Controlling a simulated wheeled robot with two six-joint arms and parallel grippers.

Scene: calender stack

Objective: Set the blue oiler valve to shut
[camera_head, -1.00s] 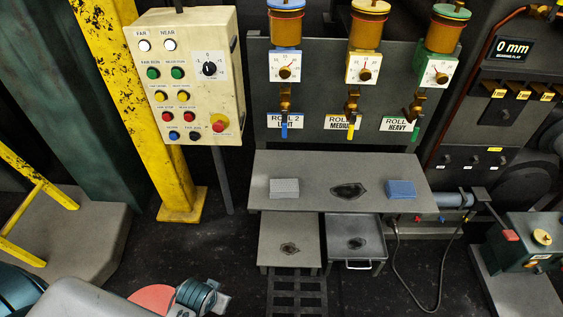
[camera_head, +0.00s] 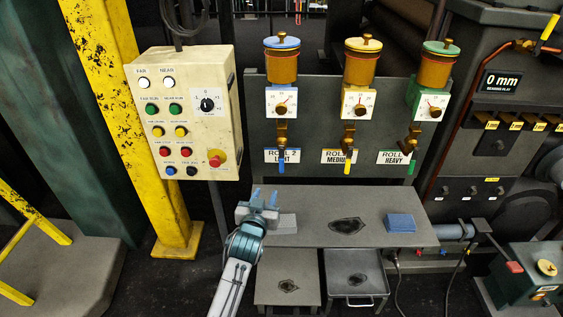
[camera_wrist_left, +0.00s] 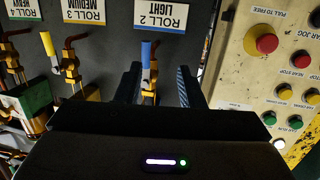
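The blue oiler (camera_head: 282,60) has a blue lid, an amber cup and a white dial. Its brass valve (camera_head: 281,133) ends in a blue lever (camera_head: 281,166) that hangs straight down in front of the "ROLL 2 LIGHT" label. My left gripper (camera_head: 265,197) is open and empty, above the left part of the shelf, below and a little left of the lever. In the left wrist view, the lever (camera_wrist_left: 146,52) shows, upside down, between the spread fingers (camera_wrist_left: 157,85), beyond them and not visibly touched. My right gripper is not in view.
Yellow (camera_head: 347,162) and green (camera_head: 411,166) levers hang to the right. A grey shelf (camera_head: 300,235) below carries a grey block (camera_head: 287,223) and a blue block (camera_head: 400,223). The button panel (camera_head: 190,115) stands close on the left.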

